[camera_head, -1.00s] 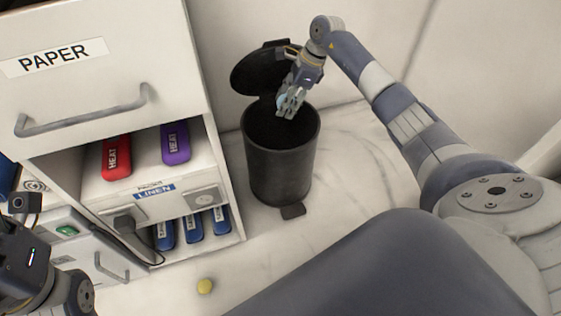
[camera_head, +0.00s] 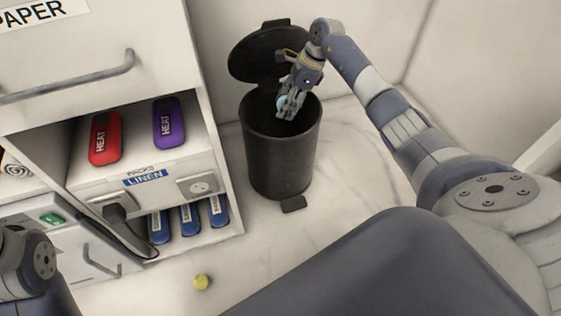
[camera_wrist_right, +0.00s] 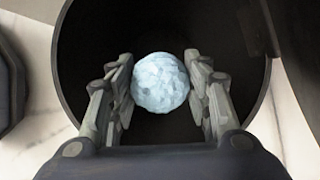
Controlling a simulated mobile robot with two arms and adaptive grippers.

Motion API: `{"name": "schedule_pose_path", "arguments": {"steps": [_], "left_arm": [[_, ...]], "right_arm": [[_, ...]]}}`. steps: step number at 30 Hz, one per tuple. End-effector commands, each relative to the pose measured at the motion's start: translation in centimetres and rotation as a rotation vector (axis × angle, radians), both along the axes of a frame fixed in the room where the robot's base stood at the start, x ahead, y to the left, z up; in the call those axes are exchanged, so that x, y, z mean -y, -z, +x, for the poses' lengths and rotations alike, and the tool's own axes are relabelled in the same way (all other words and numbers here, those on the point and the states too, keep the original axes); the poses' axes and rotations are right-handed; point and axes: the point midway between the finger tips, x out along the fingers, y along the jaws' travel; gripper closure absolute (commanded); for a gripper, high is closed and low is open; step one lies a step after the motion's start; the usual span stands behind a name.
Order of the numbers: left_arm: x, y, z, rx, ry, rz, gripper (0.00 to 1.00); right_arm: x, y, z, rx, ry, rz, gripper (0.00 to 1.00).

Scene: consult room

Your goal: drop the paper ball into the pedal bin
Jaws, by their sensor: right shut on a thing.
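The black pedal bin (camera_head: 282,165) stands on the floor with its lid (camera_head: 268,55) raised at the back. My right gripper (camera_head: 285,110) is over the bin's open mouth, pointing down. In the right wrist view the pale blue, crumpled paper ball (camera_wrist_right: 160,82) sits between the two fingers of my right gripper (camera_wrist_right: 160,85), which is shut on it. The dark inside of the bin shows behind the ball. In the head view the ball (camera_head: 282,102) is partly hidden by the fingers. Of my left arm only a part shows at the lower left; its gripper is out of view.
A cabinet (camera_head: 160,75) with a paper drawer and an open shelf stands left of the bin. The shelf holds a red pack (camera_head: 104,139) and a purple pack (camera_head: 168,123); several blue packs (camera_head: 190,219) are below. A small yellow ball (camera_head: 202,282) lies on the floor.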

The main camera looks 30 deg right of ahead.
Motion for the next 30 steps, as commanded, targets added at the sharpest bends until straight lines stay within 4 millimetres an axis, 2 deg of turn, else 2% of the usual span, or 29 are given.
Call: {"name": "schedule_pose_path", "arguments": {"steps": [1,3,4,13,17,20,30], "left_arm": [[0.0,0.0,0.0,0.0,0.0,0.0,0.33],[0.0,0.0,0.0,0.0,0.0,0.0,0.33],[0.0,0.0,0.0,0.0,0.0,0.0,0.33],[0.0,0.0,0.0,-0.001,0.0,-0.001,0.33],[0.0,0.1,0.0,-0.002,0.0,0.0,0.33],[0.0,0.0,0.0,-0.002,0.0,0.0,0.33],[0.0,0.0,0.0,-0.001,0.0,0.0,0.33]], "right_arm": [[0.0,0.0,0.0,0.0,0.0,0.0,0.5],[0.0,0.0,0.0,0.0,0.0,0.0,0.35],[0.0,0.0,0.0,0.0,0.0,0.0,0.32],[0.0,0.0,0.0,0.0,0.0,0.0,0.32],[0.3,-0.7,-0.1,0.002,0.0,0.0,0.32],[0.8,-2.1,-0.3,0.005,0.0,-0.003,0.32],[3.1,-8.6,-1.7,0.003,0.001,-0.003,0.32]]}}
